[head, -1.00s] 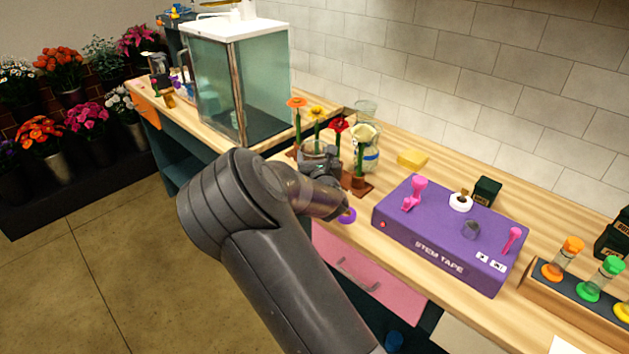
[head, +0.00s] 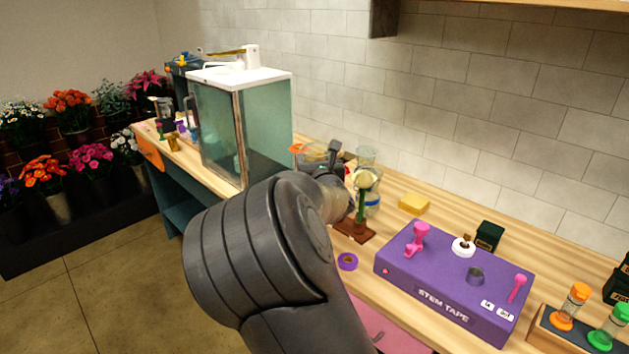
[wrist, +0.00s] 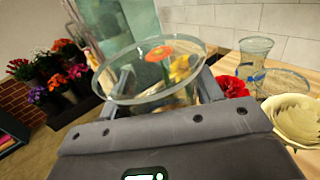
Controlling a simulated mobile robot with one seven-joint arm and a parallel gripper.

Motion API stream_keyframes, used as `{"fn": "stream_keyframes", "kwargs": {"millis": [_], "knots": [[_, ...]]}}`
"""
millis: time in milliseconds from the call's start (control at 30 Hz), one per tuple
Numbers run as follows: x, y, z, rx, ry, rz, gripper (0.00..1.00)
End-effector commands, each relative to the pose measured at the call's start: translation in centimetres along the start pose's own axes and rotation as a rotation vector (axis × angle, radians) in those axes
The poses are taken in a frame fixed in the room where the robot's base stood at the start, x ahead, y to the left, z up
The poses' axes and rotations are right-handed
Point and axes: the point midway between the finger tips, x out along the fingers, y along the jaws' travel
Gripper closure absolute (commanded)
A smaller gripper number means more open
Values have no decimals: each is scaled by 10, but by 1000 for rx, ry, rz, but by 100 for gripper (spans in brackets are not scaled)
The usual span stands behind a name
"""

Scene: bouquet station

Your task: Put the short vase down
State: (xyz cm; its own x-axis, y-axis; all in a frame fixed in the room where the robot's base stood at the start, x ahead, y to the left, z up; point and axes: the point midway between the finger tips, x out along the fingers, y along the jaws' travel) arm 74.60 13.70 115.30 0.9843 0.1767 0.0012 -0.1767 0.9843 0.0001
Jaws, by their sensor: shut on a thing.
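My gripper (wrist: 165,92) is shut on a clear glass vase (wrist: 113,98), the short vase, whose wide round rim faces the wrist camera. In the head view my gripper (head: 331,178) holds the vase (head: 313,152) up above the counter by the flower stand. My arm hides much of it, and its base is not visible. An orange flower (wrist: 159,53) and a yellow flower (wrist: 180,68) show through or behind the glass; I cannot tell whether they touch it.
A cream flower (head: 366,180) stands on a brown base (head: 354,231). Behind it are other glass vessels, one with a blue band (wrist: 253,66). A glass tank (head: 216,130) is left. A purple tape roll (head: 347,261) and the stem tape box (head: 455,285) are right.

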Motion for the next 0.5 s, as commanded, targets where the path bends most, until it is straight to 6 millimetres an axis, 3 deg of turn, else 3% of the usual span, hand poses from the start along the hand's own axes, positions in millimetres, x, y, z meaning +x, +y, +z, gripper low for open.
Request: {"fn": "stream_keyframes", "kwargs": {"millis": [133, 500], "knots": [[0, 1, 28, 2, -5, 2, 100], [0, 1, 59, 1, -5, 3, 100]]}}
